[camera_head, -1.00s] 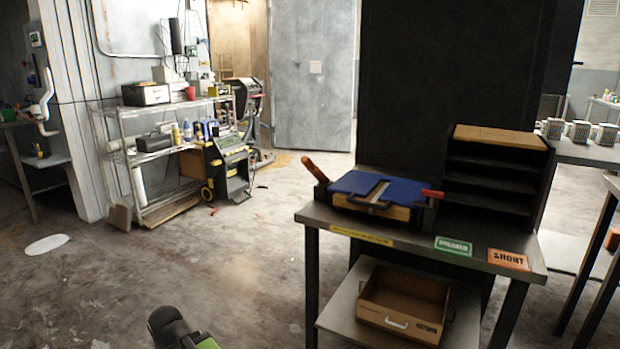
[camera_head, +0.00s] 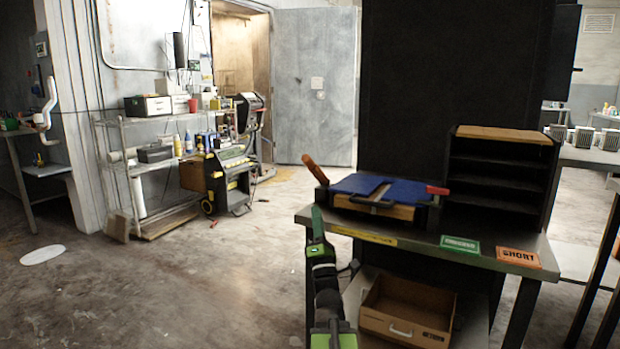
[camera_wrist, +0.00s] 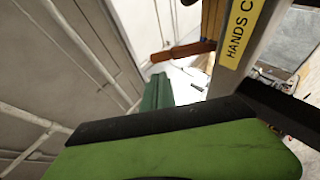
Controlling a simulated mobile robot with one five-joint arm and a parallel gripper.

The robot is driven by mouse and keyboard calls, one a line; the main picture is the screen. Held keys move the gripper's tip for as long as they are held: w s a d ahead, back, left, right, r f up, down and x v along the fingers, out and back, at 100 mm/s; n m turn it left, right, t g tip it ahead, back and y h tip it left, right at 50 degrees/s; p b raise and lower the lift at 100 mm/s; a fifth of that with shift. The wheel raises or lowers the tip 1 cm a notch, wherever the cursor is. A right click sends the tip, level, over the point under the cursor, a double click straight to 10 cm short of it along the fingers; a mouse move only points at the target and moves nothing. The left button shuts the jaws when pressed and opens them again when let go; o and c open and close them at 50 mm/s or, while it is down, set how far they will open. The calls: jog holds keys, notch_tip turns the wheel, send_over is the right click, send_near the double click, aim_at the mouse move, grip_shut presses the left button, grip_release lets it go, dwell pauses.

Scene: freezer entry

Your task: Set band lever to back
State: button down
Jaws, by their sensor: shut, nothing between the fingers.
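A fixture with a blue top (camera_head: 375,186) and a wooden front sits on the steel table. A brown-orange handle (camera_head: 315,168) sticks up and leftward from its left end; it also shows in the wrist view (camera_wrist: 180,52). A red-tipped handle (camera_head: 437,190) is at its right end. No label shows which handle is the band lever. My gripper (camera_head: 317,218) has green fingers and is shut and empty. It appears below the brown handle, near the table's front left corner, apart from the handle. In the wrist view the green fingers (camera_wrist: 156,93) also appear below the handle.
The steel table edge bears a yellow "HANDS" label (camera_wrist: 240,38). Green (camera_head: 460,245) and orange "SHORT" (camera_head: 519,258) cards lie on the tabletop. A black shelf rack (camera_head: 500,165) stands at right. A brown drawer box (camera_head: 405,323) is below.

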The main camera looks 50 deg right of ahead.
aim_at(309, 165)
jog(key=p+x, duration=0.9)
jog(key=x, duration=0.4)
jog(key=shift+w+r, duration=0.1)
jog(key=shift+w+d+r, duration=0.2)
jog(key=shift+w+d, duration=0.05)
jog(key=shift+w, duration=0.05)
